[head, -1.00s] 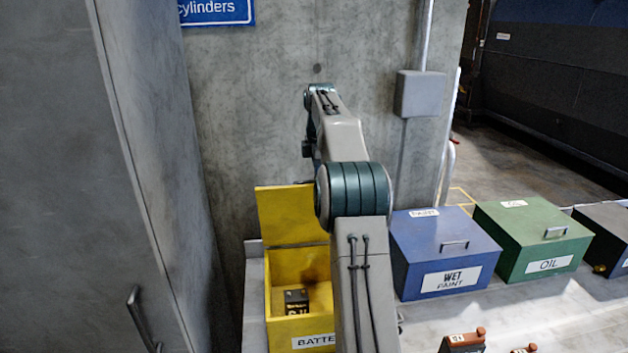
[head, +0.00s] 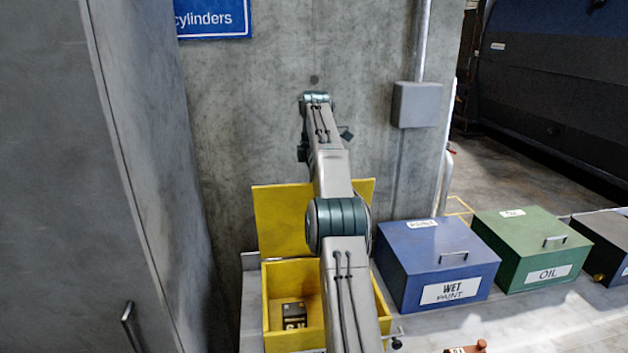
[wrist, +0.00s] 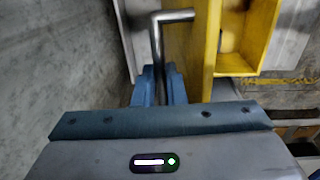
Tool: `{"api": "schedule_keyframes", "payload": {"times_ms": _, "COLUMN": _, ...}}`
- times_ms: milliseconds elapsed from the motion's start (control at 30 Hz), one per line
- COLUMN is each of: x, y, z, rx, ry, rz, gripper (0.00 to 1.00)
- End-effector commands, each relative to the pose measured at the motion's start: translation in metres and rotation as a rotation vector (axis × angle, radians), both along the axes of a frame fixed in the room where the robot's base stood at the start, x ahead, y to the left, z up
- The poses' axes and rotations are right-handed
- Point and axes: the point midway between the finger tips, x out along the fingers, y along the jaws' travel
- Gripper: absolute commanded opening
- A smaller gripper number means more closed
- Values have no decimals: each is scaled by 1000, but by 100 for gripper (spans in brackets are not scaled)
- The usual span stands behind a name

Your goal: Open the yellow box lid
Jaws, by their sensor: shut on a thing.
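The yellow box (head: 278,340) stands on the ledge with its lid (head: 282,218) raised roughly upright, close to the concrete wall. A dark battery (head: 294,314) sits inside the box. My arm crosses in front of the lid and box and hides part of both. In the wrist view the yellow lid (wrist: 203,60) shows edge-on, with a metal bar handle (wrist: 156,45) on its outer side. My gripper (wrist: 158,85) has its blue fingers shut on this handle. The gripper is hidden in the head view.
A blue wet paint box (head: 425,245) and a green oil box (head: 530,232) stand to the right, lids shut. A tall grey cabinet (head: 110,180) fills the left side. The concrete wall (head: 250,110) is close behind the lid.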

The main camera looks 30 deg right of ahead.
Motion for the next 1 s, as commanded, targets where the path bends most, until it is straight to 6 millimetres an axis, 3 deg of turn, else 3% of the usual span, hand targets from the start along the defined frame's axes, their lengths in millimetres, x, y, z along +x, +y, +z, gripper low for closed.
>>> {"api": "schedule_keyframes", "payload": {"times_ms": 33, "x": 1, "y": -1, "z": -12, "rx": 7, "ry": 19, "rz": 0, "gripper": 0}}
{"api": "schedule_keyframes", "payload": {"times_ms": 567, "x": 1, "y": -2, "z": -12, "rx": 7, "ry": 20, "rz": -1, "gripper": 0}}
{"api": "schedule_keyframes", "payload": {"times_ms": 600, "x": 1, "y": -2, "z": -12, "rx": 7, "ry": 20, "rz": -1, "gripper": 19}}
{"api": "schedule_keyframes", "payload": {"times_ms": 667, "x": 1, "y": -1, "z": -11, "rx": 7, "ry": 19, "rz": -1, "gripper": 33}}
{"api": "schedule_keyframes", "payload": {"times_ms": 1000, "x": 1, "y": -1, "z": -6, "rx": 4, "ry": 10, "rz": -1, "gripper": 33}}
